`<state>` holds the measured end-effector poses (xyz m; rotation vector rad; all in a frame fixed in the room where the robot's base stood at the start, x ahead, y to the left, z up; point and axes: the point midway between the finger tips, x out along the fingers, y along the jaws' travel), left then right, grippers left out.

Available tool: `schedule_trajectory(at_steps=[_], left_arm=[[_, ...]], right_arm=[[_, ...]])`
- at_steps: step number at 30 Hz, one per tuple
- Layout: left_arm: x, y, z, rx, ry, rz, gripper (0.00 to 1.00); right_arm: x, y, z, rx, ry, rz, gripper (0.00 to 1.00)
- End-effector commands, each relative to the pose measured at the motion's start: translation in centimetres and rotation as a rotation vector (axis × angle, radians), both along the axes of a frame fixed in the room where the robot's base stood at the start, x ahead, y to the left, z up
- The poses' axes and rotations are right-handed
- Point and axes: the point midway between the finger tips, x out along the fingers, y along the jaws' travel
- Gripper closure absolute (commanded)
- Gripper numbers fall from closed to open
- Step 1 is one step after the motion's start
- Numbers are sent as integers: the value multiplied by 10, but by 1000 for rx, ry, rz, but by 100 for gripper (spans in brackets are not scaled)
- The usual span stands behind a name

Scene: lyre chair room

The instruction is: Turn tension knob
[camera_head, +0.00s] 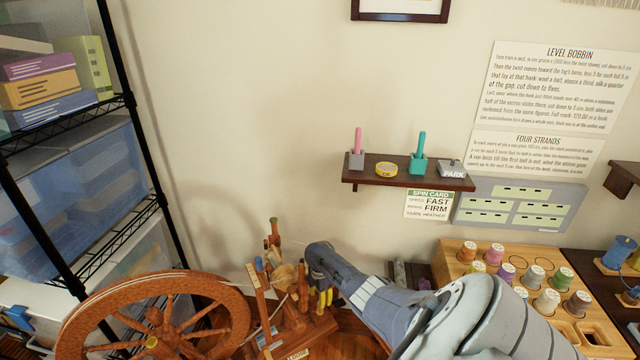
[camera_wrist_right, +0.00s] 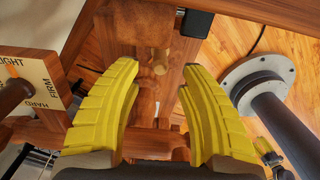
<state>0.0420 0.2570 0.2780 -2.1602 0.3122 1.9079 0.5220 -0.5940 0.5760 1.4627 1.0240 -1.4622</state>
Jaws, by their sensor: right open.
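A wooden spinning wheel (camera_head: 152,318) stands at the lower left of the head view. My right gripper (camera_head: 325,299) is at the upright wooden parts to its right. In the right wrist view, my right gripper (camera_wrist_right: 159,68) is open, with wooden parts behind the gap between its yellow fingers. I cannot tell whether it touches them. A dark brown knob (camera_wrist_right: 12,97) sits left of the fingers, apart from them, against a cream dial plate (camera_wrist_right: 38,72) marked "FIRM" and "HARD", plus a cut-off word ending "IGHT". An orange mark shows on the plate. My left gripper is not in view.
A spin card (camera_head: 427,204) on the wall reads "FAST", "FIRM" and "HEATHER", below a small shelf (camera_head: 400,179). A wooden rack (camera_head: 462,262) of several spools stands at the right. A black wire shelf (camera_head: 100,240) with bins stands at the left.

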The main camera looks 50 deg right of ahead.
Motion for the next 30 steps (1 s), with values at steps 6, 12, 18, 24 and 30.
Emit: schedule_trajectory(at_steps=[6, 12, 18, 24, 30], left_arm=[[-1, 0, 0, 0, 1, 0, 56], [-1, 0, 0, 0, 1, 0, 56], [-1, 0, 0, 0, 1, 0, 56], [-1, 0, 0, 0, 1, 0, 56], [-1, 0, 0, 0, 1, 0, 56]], right_arm=[[0, 0, -18, 2, 2, -2, 59], [1, 0, -29, 3, 0, -3, 59], [1, 0, -36, 2, -1, -1, 59], [0, 0, -39, 0, 0, 0, 59], [-1, 0, -40, -1, 0, 1, 59]])
